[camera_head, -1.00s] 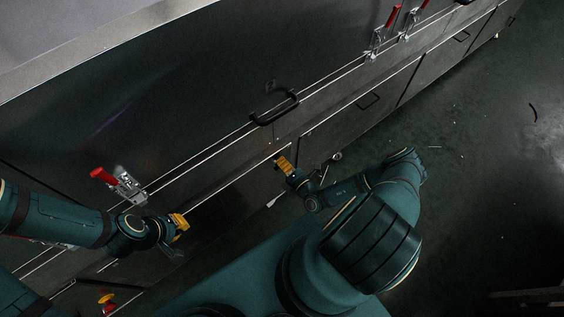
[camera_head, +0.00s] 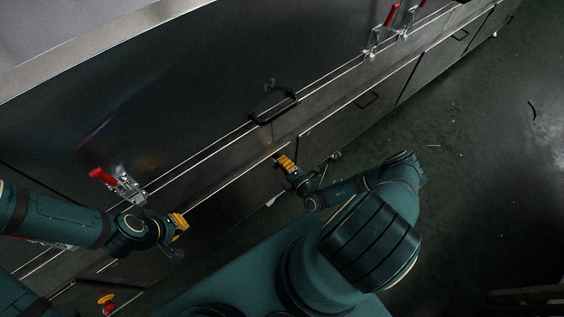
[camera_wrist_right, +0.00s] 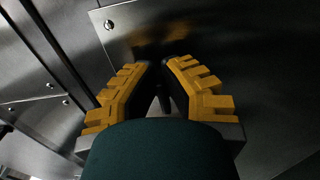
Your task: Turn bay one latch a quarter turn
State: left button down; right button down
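My right gripper (camera_head: 283,160), with yellow ridged fingers, is at the dryer's lower front panel (camera_head: 230,180), just below the pale rail lines. In the right wrist view its fingers (camera_wrist_right: 161,64) point at a steel panel (camera_wrist_right: 260,85) and lean towards each other. Something dark shows between the fingertips, but I cannot tell whether it is a latch or the inner finger pads. No bay one latch can be clearly made out. My left gripper (camera_head: 180,222) is beside the front panel, further left, with nothing visible in it; its finger gap is too small to judge.
A red-handled clamp (camera_head: 118,184) stands above my left gripper. More red-handled clamps (camera_head: 378,38) are at the upper right. A black pull handle (camera_head: 273,108) sticks out above my right gripper. A bolt head (camera_wrist_right: 109,25) shows on the panel. Open floor (camera_head: 470,180) lies right.

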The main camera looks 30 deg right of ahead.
jog(key=c, duration=1.1)
grip_release()
jog(key=shift+s, duration=0.15)
jog(key=s, duration=0.7)
jog(key=s+d, duration=0.1)
jog(key=s, duration=0.3)
jog(key=shift+s, duration=0.35)
